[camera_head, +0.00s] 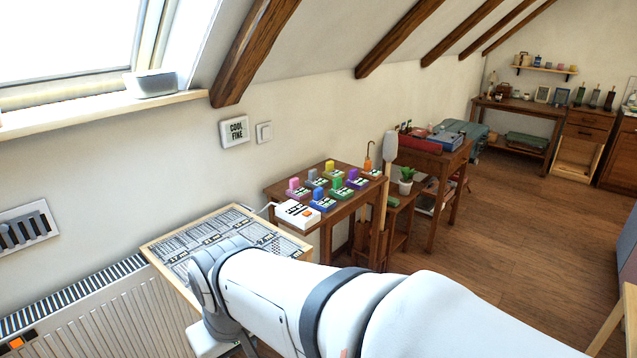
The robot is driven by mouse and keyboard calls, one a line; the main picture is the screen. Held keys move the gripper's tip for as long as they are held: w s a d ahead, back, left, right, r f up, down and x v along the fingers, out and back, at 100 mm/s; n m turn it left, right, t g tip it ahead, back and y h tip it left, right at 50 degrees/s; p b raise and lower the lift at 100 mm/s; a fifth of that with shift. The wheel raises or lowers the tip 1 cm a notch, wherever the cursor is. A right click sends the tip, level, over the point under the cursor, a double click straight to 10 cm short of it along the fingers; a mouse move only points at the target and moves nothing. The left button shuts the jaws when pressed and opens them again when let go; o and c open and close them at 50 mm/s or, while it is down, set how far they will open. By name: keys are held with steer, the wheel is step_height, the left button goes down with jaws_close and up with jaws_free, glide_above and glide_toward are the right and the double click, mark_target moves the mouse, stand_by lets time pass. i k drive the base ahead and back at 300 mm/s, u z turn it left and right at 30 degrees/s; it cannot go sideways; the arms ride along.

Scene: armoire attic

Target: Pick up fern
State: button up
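A small green plant in a white pot (406,181), the only plant I can make out and so likely the fern, stands upright on a low wooden stool or side table (398,207). It is right of the centre, beyond the table with the coloured blocks. My white arm crosses the bottom of the view, with its bend at the lower left, well apart from the plant. My gripper's fingers do not show.
A wooden table (345,209) bears several coloured blocks and a white device (297,214). A panel-topped table (152,252) and a radiator (110,315) stand at left. A desk with a red case (419,142) stands beyond the plant. The wooden floor (500,235) at right is clear.

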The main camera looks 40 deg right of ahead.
mark_target(405, 184)
steer(key=z, duration=0.55)
steer(key=k, duration=0.85)
steer(key=z, duration=1.2)
steer(key=i, duration=2.2)
steer(key=z, duration=0.4)
steer(key=i, duration=2.55)
steer(key=u, duration=0.9)
steer(key=k, duration=0.8)
